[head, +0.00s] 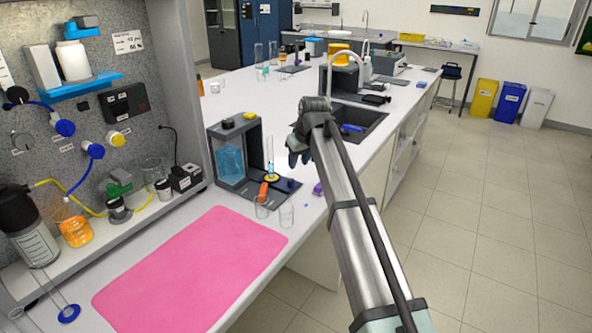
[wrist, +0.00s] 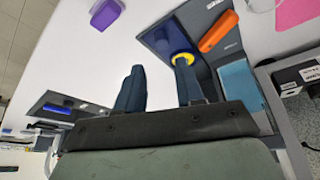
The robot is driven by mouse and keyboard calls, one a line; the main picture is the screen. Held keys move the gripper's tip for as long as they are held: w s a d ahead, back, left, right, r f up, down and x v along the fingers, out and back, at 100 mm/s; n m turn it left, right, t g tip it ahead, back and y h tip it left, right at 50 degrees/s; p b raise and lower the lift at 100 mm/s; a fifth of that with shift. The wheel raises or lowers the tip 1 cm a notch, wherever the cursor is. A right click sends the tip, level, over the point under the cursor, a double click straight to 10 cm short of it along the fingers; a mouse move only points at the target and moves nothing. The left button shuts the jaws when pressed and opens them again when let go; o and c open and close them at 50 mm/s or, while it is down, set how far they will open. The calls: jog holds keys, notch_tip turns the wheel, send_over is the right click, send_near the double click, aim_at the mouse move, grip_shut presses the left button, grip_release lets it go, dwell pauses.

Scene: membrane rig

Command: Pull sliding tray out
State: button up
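A grey box-like rig (head: 253,143) stands on the white bench with a light blue block (head: 230,163) inside. A dark flat tray-like base (head: 284,187) extends from its right side; I cannot tell whether this part slides. A clear cylinder with a yellow ring (head: 271,177) and an orange piece (head: 262,192) are on or at it. My gripper (head: 298,155) hangs above and to the right of the rig. In the wrist view, its two dark fingers (wrist: 158,72) are apart with nothing between them. One finger partly covers the yellow ring (wrist: 183,58) on the dark base.
A pink mat (head: 190,272) lies at the front. Small clear glasses (head: 286,216) stand near the base, and a purple piece (head: 318,188) lies near the bench edge. A dark sink (head: 352,125) with a tap is behind my gripper. Bottles and tubing line the left wall panel.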

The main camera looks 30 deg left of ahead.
jog(key=shift+v, duration=1.65)
jog(key=w+d+f+m+h, duration=0.1)
jog(key=w+d+f+m, duration=0.2)
jog(key=d+f, duration=1)
jog(key=w+d+f+m+h, duration=0.1)
jog(key=w+d+f+m, duration=0.1)
jog(key=d+f, duration=1.1)
jog(key=s+d+f+m, duration=0.2)
jog(key=s+d+f, duration=0.15)
jog(key=d, duration=0.55)
jog(key=s+d+f+m+g+h, duration=0.1)
jog(key=s+d+f, duration=0.1)
jog(key=d+f, duration=0.45)
jog(key=s+d+f+m, duration=0.2)
jog(key=s+d+f, duration=0.1)
jog(key=d, duration=0.8)
jog(key=s+d+f+m+g, duration=0.1)
jog(key=s+d+f+m, duration=0.3)
jog(key=s+d, duration=0.5)
jog(key=s+f+g, duration=0.3)
jog(key=s+f, duration=0.8)
jog(key=s, duration=0.4)
jog(key=s+f+n+g, duration=0.1)
jog(key=s+f+g, duration=0.3)
jog(key=s+f, duration=0.7)
jog(key=s, duration=0.3)
jog(key=shift+s+d+h, duration=0.25)
jog(key=shift+s+h, duration=0.15)
